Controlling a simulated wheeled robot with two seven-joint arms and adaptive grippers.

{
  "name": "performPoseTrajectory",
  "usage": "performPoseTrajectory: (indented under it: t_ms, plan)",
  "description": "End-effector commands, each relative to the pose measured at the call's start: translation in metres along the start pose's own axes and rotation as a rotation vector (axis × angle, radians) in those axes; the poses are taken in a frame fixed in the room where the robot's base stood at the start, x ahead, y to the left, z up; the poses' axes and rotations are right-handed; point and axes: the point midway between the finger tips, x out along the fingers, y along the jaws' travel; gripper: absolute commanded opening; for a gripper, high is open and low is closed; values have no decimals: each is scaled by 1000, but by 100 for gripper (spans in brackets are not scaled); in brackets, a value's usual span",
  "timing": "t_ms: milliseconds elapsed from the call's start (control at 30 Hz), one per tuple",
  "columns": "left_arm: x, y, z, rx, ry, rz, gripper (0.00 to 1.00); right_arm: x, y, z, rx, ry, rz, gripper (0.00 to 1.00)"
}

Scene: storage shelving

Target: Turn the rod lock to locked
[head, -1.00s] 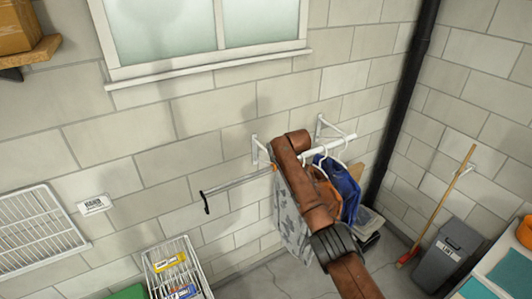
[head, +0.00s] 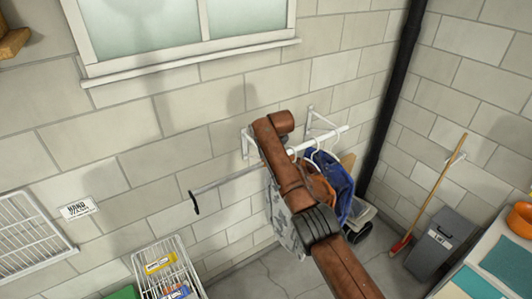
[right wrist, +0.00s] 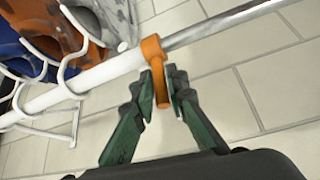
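In the right wrist view the rod lock (right wrist: 153,50) is an orange collar around the rod, with an orange tab pointing down towards me. It sits where the thick white tube (right wrist: 105,72) meets the thinner metal rod (right wrist: 205,28). My right gripper (right wrist: 160,82) has its two green fingers on either side of the tab and seems shut on it. In the head view the metal rod (head: 228,181) runs left from the wall bracket to a black hooked end (head: 195,203). My right arm hides the lock and right gripper there. My left gripper is not in view.
A wire basket (head: 167,268) stands below left, and a white wire rack (head: 28,235) is on the left wall. A broom (head: 435,190) and grey bin (head: 440,243) stand right.

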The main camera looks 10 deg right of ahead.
Motion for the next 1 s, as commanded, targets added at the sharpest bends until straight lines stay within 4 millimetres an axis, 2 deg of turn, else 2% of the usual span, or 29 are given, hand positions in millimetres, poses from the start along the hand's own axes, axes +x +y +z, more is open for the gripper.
performPoseTrajectory:
  t_ms: [200, 567, 767, 1000]
  plan:
    - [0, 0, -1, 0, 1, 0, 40, 0, 0, 0, 1, 2, -1, 28]
    - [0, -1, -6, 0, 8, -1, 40, -5, 2, 0, 3, 4, 0, 28]
    - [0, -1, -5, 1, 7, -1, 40, -28, 1, -1, 2, 8, -1, 28]
    - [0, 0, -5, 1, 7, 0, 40, -78, 1, -2, 2, 9, 0, 28]
